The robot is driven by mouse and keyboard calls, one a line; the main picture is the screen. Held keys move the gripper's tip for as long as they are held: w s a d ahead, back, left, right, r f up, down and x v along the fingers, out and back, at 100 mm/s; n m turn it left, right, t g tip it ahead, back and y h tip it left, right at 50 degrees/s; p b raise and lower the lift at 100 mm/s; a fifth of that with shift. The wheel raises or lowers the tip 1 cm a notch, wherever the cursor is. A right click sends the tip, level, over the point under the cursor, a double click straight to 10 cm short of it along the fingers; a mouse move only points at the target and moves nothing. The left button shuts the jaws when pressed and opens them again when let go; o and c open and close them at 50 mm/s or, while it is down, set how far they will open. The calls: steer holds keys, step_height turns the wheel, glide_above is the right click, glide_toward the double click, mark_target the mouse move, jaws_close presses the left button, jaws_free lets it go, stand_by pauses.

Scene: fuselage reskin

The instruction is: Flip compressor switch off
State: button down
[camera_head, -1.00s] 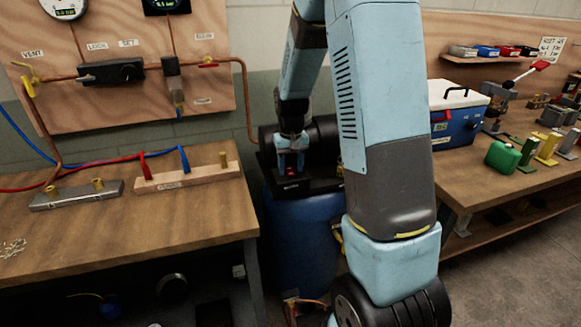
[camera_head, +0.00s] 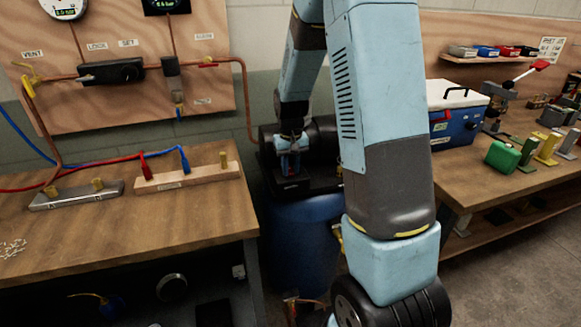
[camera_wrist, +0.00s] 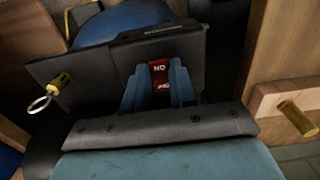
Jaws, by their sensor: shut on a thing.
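The compressor has a blue tank (camera_head: 305,235) with a black body (camera_head: 322,148) on top, in the gap between the two benches. Its red switch (camera_wrist: 160,75) shows in the wrist view on the dark box (camera_wrist: 105,62); light marks are on the switch, too small to read surely. My gripper (camera_wrist: 160,88) is at the switch, with one finger on each side and the jaws closed on it. In the head view my gripper (camera_head: 290,168) points down at the black box, and the switch is mostly hidden there.
The left bench (camera_head: 150,230) carries a wooden hose rack (camera_head: 190,177) and a metal block (camera_head: 75,195).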

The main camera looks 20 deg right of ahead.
steer(key=shift+w, duration=0.1)
steer(key=shift+w+r+g, duration=0.1)
steer(key=shift+w+g, duration=0.05)
steer(key=shift+g, duration=0.6)
steer(key=shift+w+g, duration=0.15)
steer(key=shift+g, duration=0.6)
steer(key=c, duration=0.9)
jaws_free()
steer(key=v, duration=1.3)
steer(key=shift+w+d+r, duration=0.1)
steer(key=shift+r, duration=0.2)
steer(key=shift+r, duration=0.1)
